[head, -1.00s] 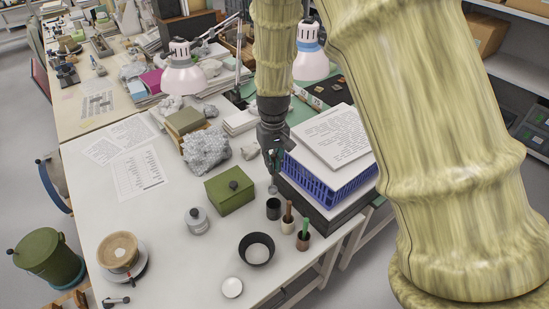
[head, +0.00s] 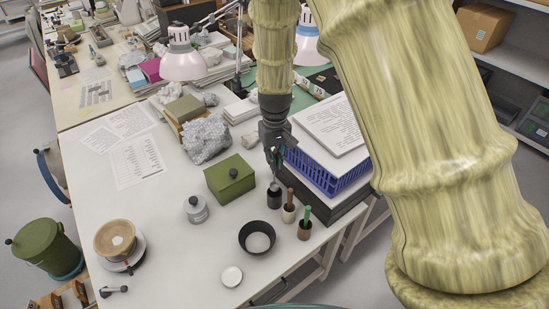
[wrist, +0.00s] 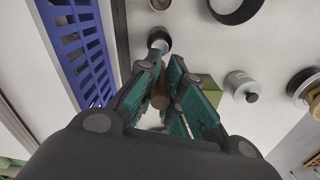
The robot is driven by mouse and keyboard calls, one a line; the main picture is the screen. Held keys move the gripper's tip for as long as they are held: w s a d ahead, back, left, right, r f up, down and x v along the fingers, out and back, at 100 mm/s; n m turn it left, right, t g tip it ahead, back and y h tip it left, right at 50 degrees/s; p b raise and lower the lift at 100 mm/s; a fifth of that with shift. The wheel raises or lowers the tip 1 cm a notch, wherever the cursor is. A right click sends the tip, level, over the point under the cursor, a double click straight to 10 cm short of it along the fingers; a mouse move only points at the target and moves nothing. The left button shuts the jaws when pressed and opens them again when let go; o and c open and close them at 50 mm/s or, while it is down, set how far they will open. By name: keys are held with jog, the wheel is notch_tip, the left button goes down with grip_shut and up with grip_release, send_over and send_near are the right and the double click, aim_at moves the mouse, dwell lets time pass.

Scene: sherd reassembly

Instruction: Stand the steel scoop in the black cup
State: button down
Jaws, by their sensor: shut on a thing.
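The black cup (head: 274,201) stands upright on the white table, right of the green box. My gripper (head: 275,170) is directly above it, pointing down, shut on the steel scoop. In the wrist view, the scoop's brown handle (wrist: 160,98) lies between the teal finger pads, and its pale steel end (wrist: 158,44) overlaps the mouth of the black cup (wrist: 157,33). In the head view, the scoop's metal end (head: 274,184) meets the cup's mouth. How deep it sits inside cannot be told.
Close right of the cup stand a cream cup with a wooden handle (head: 289,213) and a brown cup with a green handle (head: 305,232). A wide black bowl (head: 257,251) is in front. A blue crate (head: 327,172) stands close behind right; the green box (head: 221,183) is left.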

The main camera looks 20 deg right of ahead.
aim_at(275, 152)
jog(key=shift+f+b, duration=1.3)
jog(key=shift+f, duration=2.5)
jog(key=c, duration=1.5)
grip_release()
notch_tip(275, 152, up, 12)
jog(key=shift+r, duration=0.1)
